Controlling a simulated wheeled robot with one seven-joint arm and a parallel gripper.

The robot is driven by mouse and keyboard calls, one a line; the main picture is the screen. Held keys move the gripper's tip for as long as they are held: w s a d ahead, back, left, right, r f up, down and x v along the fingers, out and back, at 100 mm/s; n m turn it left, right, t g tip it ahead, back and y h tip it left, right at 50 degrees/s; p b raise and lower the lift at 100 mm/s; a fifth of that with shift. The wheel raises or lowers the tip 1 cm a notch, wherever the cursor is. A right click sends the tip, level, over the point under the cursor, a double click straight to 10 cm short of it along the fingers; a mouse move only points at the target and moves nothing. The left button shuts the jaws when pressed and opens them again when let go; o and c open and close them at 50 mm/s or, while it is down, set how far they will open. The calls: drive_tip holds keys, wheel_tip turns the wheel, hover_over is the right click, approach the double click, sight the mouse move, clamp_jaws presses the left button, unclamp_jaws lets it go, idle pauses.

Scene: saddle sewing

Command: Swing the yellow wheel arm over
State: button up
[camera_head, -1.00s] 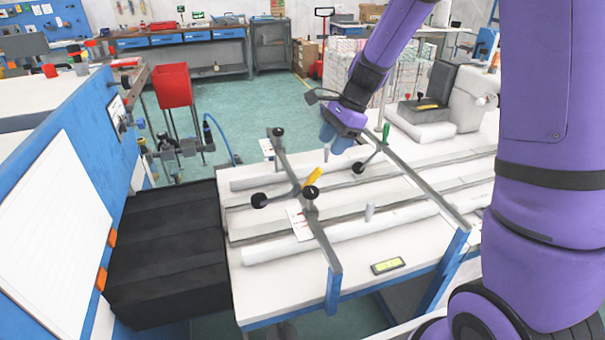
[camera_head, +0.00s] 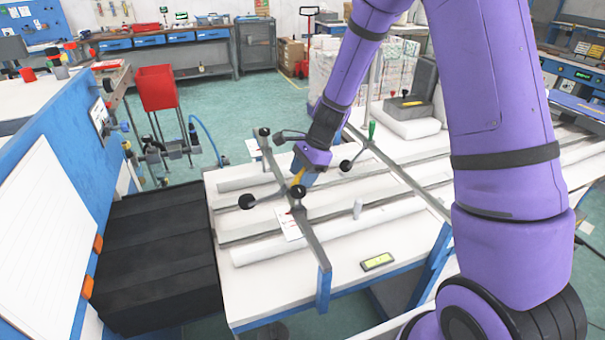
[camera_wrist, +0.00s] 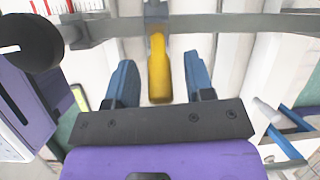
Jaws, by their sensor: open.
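The yellow wheel arm (camera_head: 297,177) sits on the near grey crossbar (camera_head: 283,190) of the white table. In the wrist view the yellow arm (camera_wrist: 159,68) points toward my gripper, with its free end between the two blue fingers. My gripper (camera_wrist: 161,85) is open, with a finger on each side of the yellow arm and gaps on both sides. In the head view my gripper (camera_head: 303,165) is right at the yellow arm and partly hides it. A black ball knob (camera_head: 247,202) sticks out to the left; a large dark knob (camera_wrist: 30,43) shows in the wrist view.
A second crossbar (camera_head: 400,176) with a green handle (camera_head: 371,129) lies to the right. A black ribbed cover (camera_head: 155,250) is at left.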

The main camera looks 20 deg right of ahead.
sight(286, 185)
clamp_jaws()
drive_tip(key=shift+a+r, duration=0.1)
drive_tip(key=shift+a+r+h, duration=0.3)
drive_tip(key=shift+a+h, duration=0.25)
drive_tip(key=shift+h, duration=0.45)
drive_tip(key=shift+a+r+h, duration=0.25)
drive_tip(key=shift+a+h, duration=0.25)
drive_tip(key=shift+h, duration=0.5)
drive_tip(key=shift+a+r+h, duration=0.1)
drive_tip(key=shift+a+h, duration=0.4)
drive_tip(key=shift+h, duration=0.45)
drive_tip(key=shift+a+r+h, duration=0.1)
drive_tip(key=shift+a+h, duration=0.35)
drive_tip(key=shift+h, duration=0.5)
drive_tip(key=shift+a, duration=0.1)
unclamp_jaws()
drive_tip(key=shift+f, duration=0.1)
